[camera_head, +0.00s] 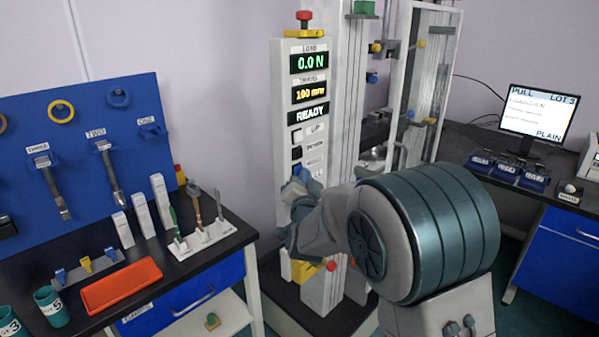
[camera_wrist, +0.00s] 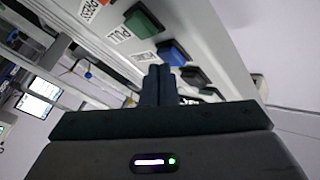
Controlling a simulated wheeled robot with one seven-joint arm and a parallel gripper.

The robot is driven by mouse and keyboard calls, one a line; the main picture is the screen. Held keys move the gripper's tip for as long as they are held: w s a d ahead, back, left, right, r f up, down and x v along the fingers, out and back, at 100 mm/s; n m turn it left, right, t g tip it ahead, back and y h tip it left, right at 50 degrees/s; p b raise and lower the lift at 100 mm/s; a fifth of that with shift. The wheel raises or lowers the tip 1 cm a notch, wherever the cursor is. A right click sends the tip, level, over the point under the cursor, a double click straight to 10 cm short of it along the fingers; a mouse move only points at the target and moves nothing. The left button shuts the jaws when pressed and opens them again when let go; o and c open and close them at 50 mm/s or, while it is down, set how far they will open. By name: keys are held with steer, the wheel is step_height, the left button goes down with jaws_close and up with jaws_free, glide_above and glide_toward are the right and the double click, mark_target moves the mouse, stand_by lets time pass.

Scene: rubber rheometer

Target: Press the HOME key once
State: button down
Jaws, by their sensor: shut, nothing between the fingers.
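The HOME key looks to be the blue square key (camera_wrist: 172,53) on the pale control panel in the wrist view; its label beside it is hard to read. My gripper (camera_wrist: 160,70) is shut and empty. Its closed fingertips point at the panel beside the lower edge of the blue key. I cannot tell whether they touch it. My arm hides the lower panel in the head view.
A green key (camera_wrist: 143,20) labelled PULL and black keys (camera_wrist: 193,77) flank the blue key closely. The panel's status display (camera_head: 309,113) reads READY. A tool bench (camera_head: 215,258) stands left, and a desk with a monitor (camera_head: 538,113) stands right.

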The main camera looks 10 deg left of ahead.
steer(key=shift+w+a, duration=0.2)
steer(key=shift+a, duration=0.05)
steer(key=shift+s+d+b, duration=0.1)
steer(key=shift+d+b, duration=0.05)
steer(key=shift+b, duration=0.25)
steer(key=shift+s+d+b, duration=0.45)
steer(key=shift+d+b, duration=0.05)
steer(key=shift+b, duration=0.1)
steer(key=shift+s+d+b, duration=0.75)
steer(key=shift+d+b, duration=0.1)
steer(key=shift+d, duration=0.15)
steer(key=shift+s+d+b, duration=0.75)
steer(key=shift+d+b, duration=0.05)
steer(key=shift+d, duration=0.2)
